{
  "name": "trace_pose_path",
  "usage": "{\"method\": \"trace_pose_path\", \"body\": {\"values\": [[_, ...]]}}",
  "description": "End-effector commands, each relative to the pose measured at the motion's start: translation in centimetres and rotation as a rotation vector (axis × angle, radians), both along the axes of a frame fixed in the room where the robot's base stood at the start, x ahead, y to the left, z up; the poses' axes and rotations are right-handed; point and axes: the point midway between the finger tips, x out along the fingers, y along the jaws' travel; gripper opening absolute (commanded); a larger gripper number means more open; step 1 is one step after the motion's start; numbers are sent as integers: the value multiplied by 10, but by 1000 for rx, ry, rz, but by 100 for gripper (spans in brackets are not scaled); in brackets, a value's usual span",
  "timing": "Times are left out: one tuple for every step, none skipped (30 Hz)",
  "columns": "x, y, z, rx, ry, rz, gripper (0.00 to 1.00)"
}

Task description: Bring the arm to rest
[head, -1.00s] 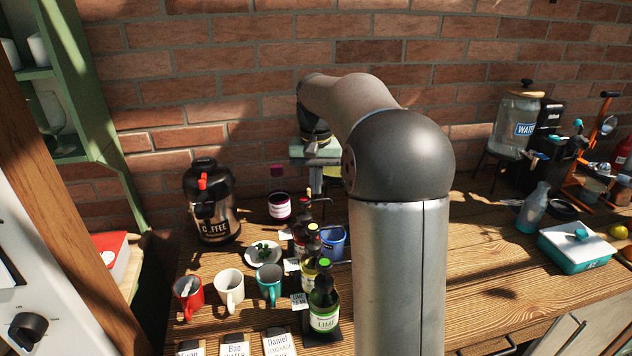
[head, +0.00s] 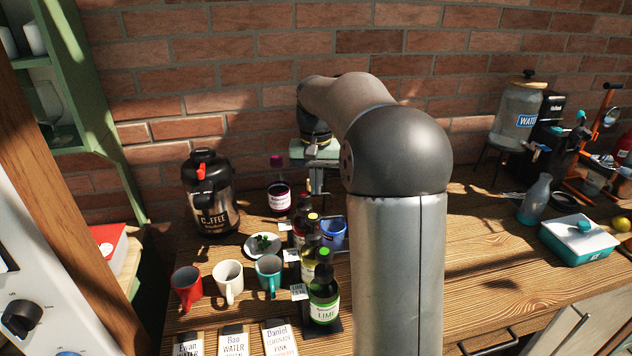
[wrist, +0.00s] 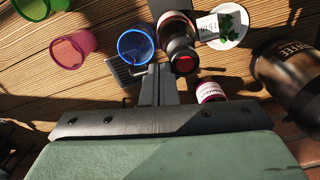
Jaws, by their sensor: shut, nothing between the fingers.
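My gripper (head: 316,182) hangs over the back of the table, near the brick wall, fingers pointing down. It is partly hidden behind my arm in the head view. In the wrist view, its two fingers (wrist: 157,85) are together with nothing between them. Below them in that view are a blue cup (wrist: 137,45) and a dark bottle with a red cap (wrist: 181,55). Whether the fingers are clear of these in height is hard to tell.
A coffee dispenser (head: 211,200) and a magenta-capped bottle (head: 278,190) stand left of my gripper. Several bottles, including a lime one (head: 323,300), a small plate (head: 262,246) and mugs (head: 228,282) are in front. A teal box (head: 580,240) is at right.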

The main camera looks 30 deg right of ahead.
Motion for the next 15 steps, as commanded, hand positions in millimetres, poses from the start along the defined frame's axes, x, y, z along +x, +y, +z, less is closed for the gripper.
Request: {"method": "trace_pose_path", "body": {"values": [[0,0,-4,1,3,0,0],[0,0,-5,1,3,0,0],[0,0,-6,1,3,0,0],[0,0,-7,1,3,0,0],[0,0,-8,1,3,0,0],[0,0,-7,1,3,0,0],[0,0,-6,1,3,0,0],[0,0,-7,1,3,0,0],[0,0,-7,1,3,0,0],[0,0,-7,1,3,0,0],[0,0,-7,1,3,0,0],[0,0,-7,1,3,0,0],[0,0,-7,1,4,0,0],[0,0,-7,1,4,0,0],[0,0,-7,1,4,0,0]]}}
